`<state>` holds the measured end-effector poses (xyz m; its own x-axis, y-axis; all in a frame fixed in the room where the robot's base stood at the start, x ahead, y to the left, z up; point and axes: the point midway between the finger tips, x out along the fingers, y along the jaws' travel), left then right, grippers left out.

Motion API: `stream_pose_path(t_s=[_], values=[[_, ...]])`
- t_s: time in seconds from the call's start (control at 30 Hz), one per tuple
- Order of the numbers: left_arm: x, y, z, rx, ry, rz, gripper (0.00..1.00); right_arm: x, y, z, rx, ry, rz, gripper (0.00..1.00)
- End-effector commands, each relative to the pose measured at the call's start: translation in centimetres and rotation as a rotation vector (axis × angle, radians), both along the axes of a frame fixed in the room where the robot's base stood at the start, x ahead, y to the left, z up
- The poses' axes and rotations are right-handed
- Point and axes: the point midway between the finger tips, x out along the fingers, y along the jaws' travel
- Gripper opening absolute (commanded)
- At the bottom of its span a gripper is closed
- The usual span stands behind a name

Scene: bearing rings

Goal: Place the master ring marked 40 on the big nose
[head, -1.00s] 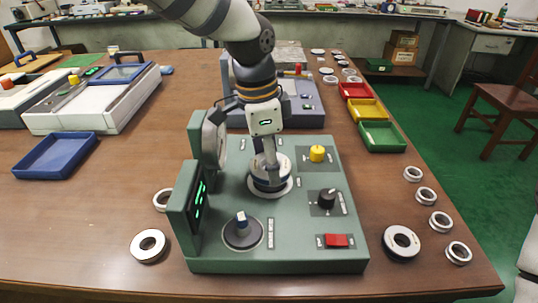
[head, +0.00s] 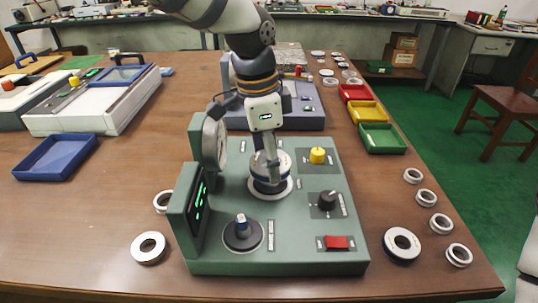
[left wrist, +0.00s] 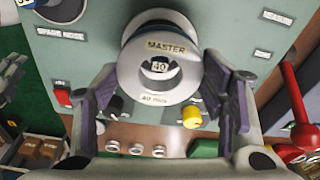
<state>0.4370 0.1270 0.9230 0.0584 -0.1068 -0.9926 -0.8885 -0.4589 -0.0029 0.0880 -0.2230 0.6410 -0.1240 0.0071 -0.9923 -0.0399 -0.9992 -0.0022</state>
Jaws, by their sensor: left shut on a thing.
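The master ring (left wrist: 160,75), a pale ring lettered "MASTER" and "40 mm", faces the camera in the left wrist view. The big nose's end marked "40" (left wrist: 160,66) shows through its hole. In the head view the ring (head: 262,182) is at the big nose's pale round flange (head: 283,191) on the green machine (head: 300,235). How far it sits down around the nose I cannot tell. My left gripper (head: 269,168) comes from above and is shut on the ring, its fingers (left wrist: 165,98) at either side. My right gripper is not in view.
A spare nose (head: 243,233) stands at the machine's front left. A display (head: 196,207) and round dial (head: 214,143) rise on its left edge. A yellow knob (head: 317,155), black knob (head: 327,200) and red switch (head: 336,242) are on the right. Loose rings (head: 401,244) lie beside it.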

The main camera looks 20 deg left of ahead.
Motion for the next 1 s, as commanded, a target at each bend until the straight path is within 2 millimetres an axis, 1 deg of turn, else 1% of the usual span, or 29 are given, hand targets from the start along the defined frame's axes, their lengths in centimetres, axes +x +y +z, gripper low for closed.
stream_pose_path(t_s=[0.37, 0.97, 1.0], values=[[0.0, 0.0, 0.1, -0.001, -0.004, 0.000, 0.11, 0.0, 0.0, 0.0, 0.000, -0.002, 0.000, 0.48], [0.0, 0.0, -1.6, -0.001, -0.003, 0.000, 0.11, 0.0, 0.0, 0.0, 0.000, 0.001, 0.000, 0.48], [0.1, 0.0, -1.5, -0.001, -0.004, 0.000, 0.74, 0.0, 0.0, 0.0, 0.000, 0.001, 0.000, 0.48]])
